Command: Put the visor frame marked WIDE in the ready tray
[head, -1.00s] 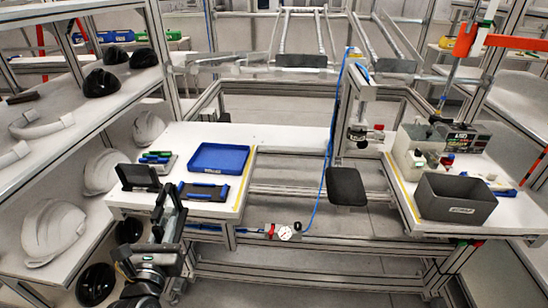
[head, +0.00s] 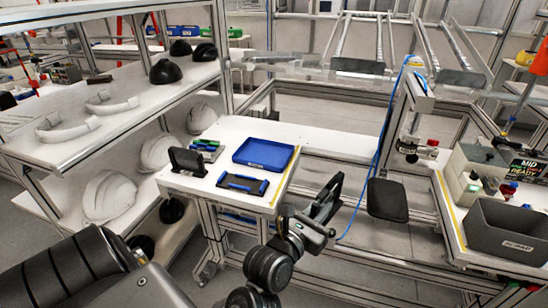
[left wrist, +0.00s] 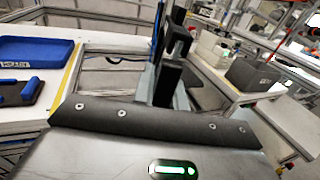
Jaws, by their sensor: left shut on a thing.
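My left gripper (head: 322,208) is right of the left table's front corner, over the gap between the tables. It is shut on a dark, thin piece that looks like a visor frame, seen nearly edge-on; no marking on it can be read. In the left wrist view the dark fingers (left wrist: 174,65) stand upright, with a blue strip (left wrist: 158,30) beside them. Another black frame with blue parts (head: 243,183) lies on the left table, also in the wrist view (left wrist: 20,90). My right gripper is out of view.
A black upright panel (head: 187,161) stands on the left table's left side. A dark pad (head: 387,199) and blue hose (head: 383,135) are between the tables. Helmet-filled shelves are left.

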